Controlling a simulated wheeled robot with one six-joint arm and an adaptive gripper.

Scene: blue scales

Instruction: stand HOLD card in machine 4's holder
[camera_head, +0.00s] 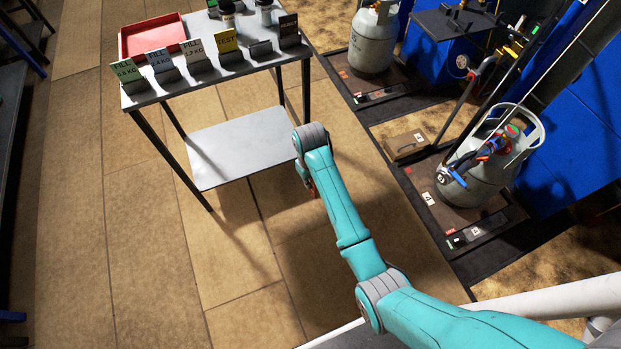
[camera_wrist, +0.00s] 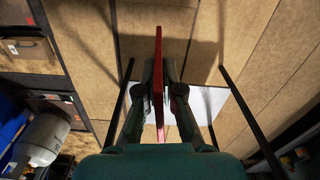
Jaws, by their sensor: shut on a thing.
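My gripper (camera_wrist: 160,80) is shut on a red card (camera_wrist: 158,48), which shows nearly edge-on between the fingers in the wrist view. Its lettering cannot be read. In the head view my wrist hides most of the gripper, and only a sliver of red shows beside it. It is in the air over the floor, between the card table and the scales. The scale marked 4 (camera_head: 473,234) is at the right with a grey cylinder (camera_head: 480,178) on it. A tan block (camera_head: 407,144) with a white label sits beside this scale; whether it is the holder is unclear.
A grey table (camera_head: 230,72) at upper left bears several cards in holders, one seemingly empty holder (camera_head: 261,49) and a red tray (camera_head: 152,36). Another scale with a cylinder (camera_head: 373,40) stands behind. A hose and pole rise by the near cylinder. Open floor lies left.

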